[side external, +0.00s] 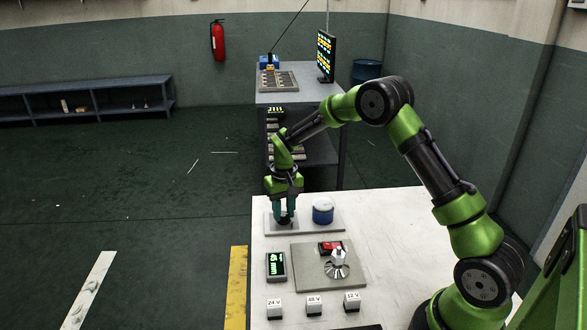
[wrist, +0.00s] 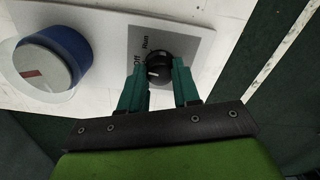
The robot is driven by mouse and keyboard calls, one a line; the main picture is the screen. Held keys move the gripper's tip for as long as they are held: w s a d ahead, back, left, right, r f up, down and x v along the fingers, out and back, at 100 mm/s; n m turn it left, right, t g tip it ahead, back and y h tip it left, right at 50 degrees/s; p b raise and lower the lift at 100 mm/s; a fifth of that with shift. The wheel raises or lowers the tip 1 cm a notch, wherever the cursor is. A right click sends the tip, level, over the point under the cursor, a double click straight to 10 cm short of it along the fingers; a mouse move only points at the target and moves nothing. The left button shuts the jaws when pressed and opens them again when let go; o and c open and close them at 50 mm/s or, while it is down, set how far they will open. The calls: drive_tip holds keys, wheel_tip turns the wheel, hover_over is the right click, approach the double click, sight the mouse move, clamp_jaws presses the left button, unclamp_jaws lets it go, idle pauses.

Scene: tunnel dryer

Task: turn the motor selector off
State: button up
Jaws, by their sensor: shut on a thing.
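The motor selector is a small black knob (wrist: 157,69) on a light grey plate (wrist: 190,37). The words "Off" and "Run" are printed beside it in the wrist view. A short white mark shows on the knob's left part; I cannot tell exactly which word it points to. My gripper (side external: 285,217) points down over the plate, its teal fingers on either side of the knob and shut on it. The fingers also show in the wrist view (wrist: 159,82). They hide part of the knob's sides.
A blue round part with a white top (side external: 323,211) stands on the same plate, close to the right of my gripper. In front are a green-lit display (side external: 276,266), a grey panel (side external: 305,262) with a red part, and several white voltage-labelled blocks. The table's left edge is near.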

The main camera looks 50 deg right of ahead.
sight(285, 213)
drive_tip(key=shift+n, duration=0.6)
drive_tip(key=o, duration=1.1)
drive_tip(key=shift+c, duration=0.2)
drive_tip(key=shift+r, duration=0.1)
wheel_tip(285, 213, up, 17)
drive_tip(key=shift+d, duration=0.2)
